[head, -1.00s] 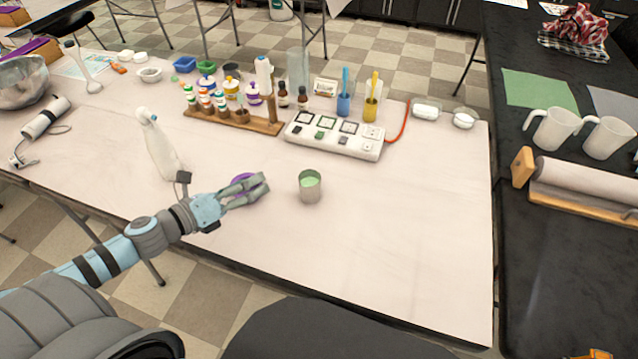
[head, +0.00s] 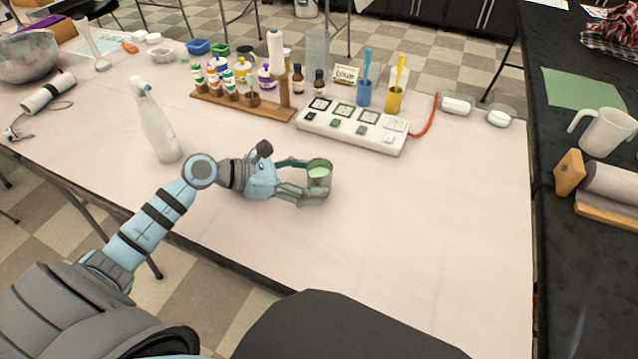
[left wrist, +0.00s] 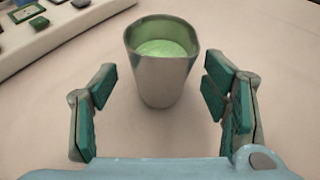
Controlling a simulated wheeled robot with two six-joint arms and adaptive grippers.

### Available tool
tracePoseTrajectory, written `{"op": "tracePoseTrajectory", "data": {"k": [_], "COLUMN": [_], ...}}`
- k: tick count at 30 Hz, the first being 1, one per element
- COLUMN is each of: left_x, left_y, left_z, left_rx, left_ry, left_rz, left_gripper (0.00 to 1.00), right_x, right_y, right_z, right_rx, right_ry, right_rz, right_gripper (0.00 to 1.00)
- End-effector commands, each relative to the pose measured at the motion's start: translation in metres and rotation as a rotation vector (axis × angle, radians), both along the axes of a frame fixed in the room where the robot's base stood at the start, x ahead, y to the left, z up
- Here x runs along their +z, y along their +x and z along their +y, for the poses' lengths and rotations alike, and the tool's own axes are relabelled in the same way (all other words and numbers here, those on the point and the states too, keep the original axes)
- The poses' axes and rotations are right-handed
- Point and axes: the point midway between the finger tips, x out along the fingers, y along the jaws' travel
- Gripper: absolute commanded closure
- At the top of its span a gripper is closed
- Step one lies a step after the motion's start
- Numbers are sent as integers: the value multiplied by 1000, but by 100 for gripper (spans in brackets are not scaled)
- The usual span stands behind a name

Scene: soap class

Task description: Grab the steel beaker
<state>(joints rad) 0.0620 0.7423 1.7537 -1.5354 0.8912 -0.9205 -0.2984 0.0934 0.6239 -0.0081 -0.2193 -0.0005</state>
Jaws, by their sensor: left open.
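The steel beaker (head: 319,174) stands upright on the white table and holds something pale green. In the left wrist view the beaker (left wrist: 161,75) is just ahead of and between my two open fingers, with a gap on each side. My left gripper (head: 312,181) is open and level with the beaker, its fingers reaching to either side of it. In the left wrist view its green-padded fingers (left wrist: 160,105) are spread wide and hold nothing. My right gripper does not show in any view.
A white multi-socket board (head: 352,130) lies behind the beaker. A white spray bottle (head: 158,125) stands to the left, near my left arm. A wooden rack (head: 240,108) with several small bottles is at the back. The table to the right of the beaker is clear.

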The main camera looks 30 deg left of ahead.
Motion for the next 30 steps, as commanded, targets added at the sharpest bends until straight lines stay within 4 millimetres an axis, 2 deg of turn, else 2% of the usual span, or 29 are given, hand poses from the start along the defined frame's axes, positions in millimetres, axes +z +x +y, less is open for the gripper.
{"op": "tracePoseTrajectory", "data": {"k": [4,11,21,30], "left_x": [-11,-12,-12,-11], "left_y": [15,16,16,16], "left_z": [-15,-17,-16,-16], "left_rx": [2,1,1,1], "left_ry": [-3,0,1,0], "left_rz": [-1,1,0,0], "left_gripper": [32,33,88,90], "right_x": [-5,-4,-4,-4], "right_y": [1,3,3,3], "right_z": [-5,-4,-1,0], "right_rx": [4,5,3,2], "right_ry": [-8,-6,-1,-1], "right_rz": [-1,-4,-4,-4], "right_gripper": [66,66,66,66]}}
